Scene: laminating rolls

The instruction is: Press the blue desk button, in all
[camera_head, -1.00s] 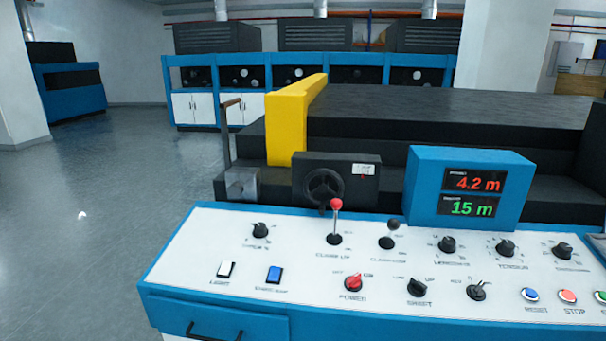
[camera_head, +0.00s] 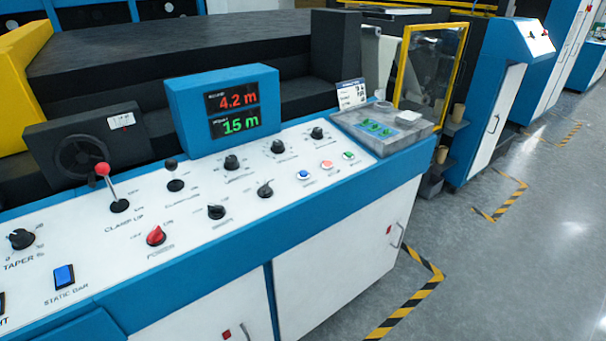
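A small round blue button (camera_head: 304,175) sits on the white sloped top of the control desk (camera_head: 215,262), right of centre in the head view. It is leftmost in a row with a red button (camera_head: 327,165) and a green button (camera_head: 348,156). A blue rectangular rocker switch (camera_head: 64,277) marked STATIC BAR lies at the desk's lower left. My gripper is not in view, and nothing touches the blue button.
A display box (camera_head: 222,105) reading 4.2 m and 15 m stands behind the knobs. A red-topped clamp lever (camera_head: 106,180) rises at left. A grey tray (camera_head: 382,128) is at the desk's right end. Open floor (camera_head: 470,275) lies right, with striped tape.

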